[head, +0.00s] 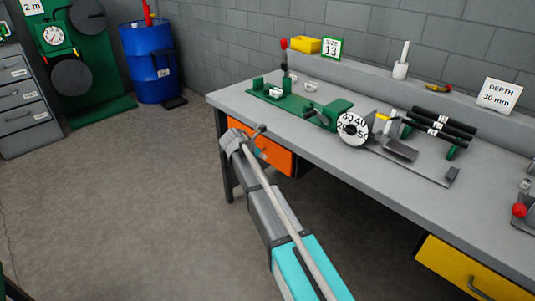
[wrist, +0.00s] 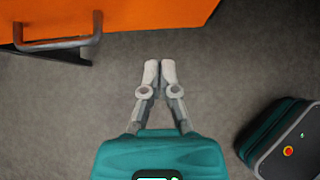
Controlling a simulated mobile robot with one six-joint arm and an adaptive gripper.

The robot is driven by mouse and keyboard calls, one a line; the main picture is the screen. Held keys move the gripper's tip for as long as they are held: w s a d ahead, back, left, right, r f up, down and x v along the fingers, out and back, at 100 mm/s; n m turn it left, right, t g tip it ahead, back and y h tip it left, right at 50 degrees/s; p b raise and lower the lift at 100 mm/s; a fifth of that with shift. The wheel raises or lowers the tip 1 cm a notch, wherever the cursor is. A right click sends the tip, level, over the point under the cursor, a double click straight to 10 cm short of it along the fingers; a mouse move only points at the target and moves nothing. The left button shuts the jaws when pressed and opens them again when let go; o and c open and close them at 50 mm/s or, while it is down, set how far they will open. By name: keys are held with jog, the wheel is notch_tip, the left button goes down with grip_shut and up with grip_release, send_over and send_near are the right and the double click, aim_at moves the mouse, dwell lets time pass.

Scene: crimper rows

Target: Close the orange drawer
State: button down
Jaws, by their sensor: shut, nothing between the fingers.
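The orange drawer (head: 279,159) is under the near left part of the workbench, with my arm crossing in front of it in the head view. How far it stands out is hard to tell. In the wrist view its orange face (wrist: 150,14) fills the top left, with a grey bar handle (wrist: 60,44) at its left. My gripper (wrist: 160,64) is shut and empty. Its fingertips are below the orange face and to the right of the handle in that view, over the floor and touching nothing visible. The head view does not show the fingertips clearly.
The grey workbench (head: 430,195) carries a green crimping device (head: 335,110), a number dial (head: 352,128) and black rods (head: 440,125). A yellow drawer (head: 470,272) is under its right part. A blue barrel (head: 150,62) stands at the back left. Floor (head: 110,210) left of the bench is clear.

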jog(key=shift+p+v, duration=1.65)
jog(key=shift+v, duration=1.15)
jog(key=s+d+f+m+g+y, duration=0.1)
jog(key=s+d+f+m+g, duration=0.1)
jog(key=s+d+m, duration=0.5)
jog(key=s+d+f+m+g+y, duration=0.1)
jog(key=s+d+f+m+g, duration=0.1)
jog(key=s+d+m, duration=0.5)
jog(key=s+d+f+m+g+y, duration=0.1)
jog(key=s+d+m+y, duration=0.1)
jog(key=s+d+m, duration=0.45)
jog(key=s+d+m+g+y, duration=0.1)
jog(key=s+d+m+y, duration=0.15)
jog(key=s+m, duration=0.55)
notch_tip(320, 180, up, 18)
jog(key=n+p, duration=0.1)
jog(key=p, duration=1.7)
jog(key=shift+s, duration=0.2)
jog(key=shift+d+n, duration=0.1)
jog(key=shift+n, duration=0.15)
